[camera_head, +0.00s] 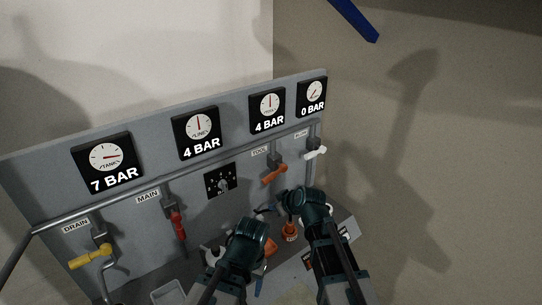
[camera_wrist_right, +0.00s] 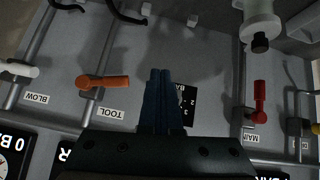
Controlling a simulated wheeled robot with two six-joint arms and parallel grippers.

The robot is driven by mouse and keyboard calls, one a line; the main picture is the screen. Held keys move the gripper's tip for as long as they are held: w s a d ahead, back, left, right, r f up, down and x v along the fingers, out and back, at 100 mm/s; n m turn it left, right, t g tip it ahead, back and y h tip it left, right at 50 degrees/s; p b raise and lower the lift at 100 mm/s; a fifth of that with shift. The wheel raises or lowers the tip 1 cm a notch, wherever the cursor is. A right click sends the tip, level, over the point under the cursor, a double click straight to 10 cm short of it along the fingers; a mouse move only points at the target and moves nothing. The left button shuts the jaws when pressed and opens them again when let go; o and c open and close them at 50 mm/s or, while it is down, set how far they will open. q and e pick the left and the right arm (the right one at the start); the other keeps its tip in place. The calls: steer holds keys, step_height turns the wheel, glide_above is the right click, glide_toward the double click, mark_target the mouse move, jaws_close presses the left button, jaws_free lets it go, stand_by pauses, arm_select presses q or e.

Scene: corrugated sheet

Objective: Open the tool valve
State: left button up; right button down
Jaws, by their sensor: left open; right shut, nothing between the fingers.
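The tool valve's orange handle (camera_head: 274,173) sits below the TOOL label on the grey panel (camera_head: 136,246). It lies crosswise to its pipe. In the right wrist view the orange handle (camera_wrist_right: 104,82) is left of my right gripper (camera_wrist_right: 158,97). That gripper is shut and empty, its dark blue fingers together and apart from the handle. In the head view my right gripper (camera_head: 266,210) is just below the handle. My left gripper (camera_head: 248,239) is lower, in front of the panel; it is open, with its fingertips hard to make out.
Red MAIN (camera_head: 178,225), yellow DRAIN (camera_head: 90,256) and white BLOW (camera_head: 316,153) handles flank the tool valve. A black dial plate (camera_head: 221,181) is left of it. Gauges line the top, reading 7, 4, 4 and 0 BAR. An orange item (camera_head: 290,231) stands by my right arm.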

arm_select(q)
step_height(320, 180, up, 7)
steer(key=p, duration=0.5)
arm_select(e)
steer(key=w+d+r+t, duration=0.3)
steer(key=w+r, duration=0.3)
steer(key=r, duration=0.4)
steer(key=b, duration=0.7)
glide_above(273, 175)
steer(key=s+a, duration=0.1)
steer(key=s, duration=0.3)
step_height(273, 175, down, 6)
arm_select(q)
step_height(273, 175, down, 10)
steer(key=b, duration=0.3)
arm_select(e)
steer(key=f, duration=0.1)
steer(key=w+f, duration=0.1)
steer(key=f, duration=0.1)
steer(key=shift+d+f, duration=0.1)
steer(key=shift+f, duration=0.1)
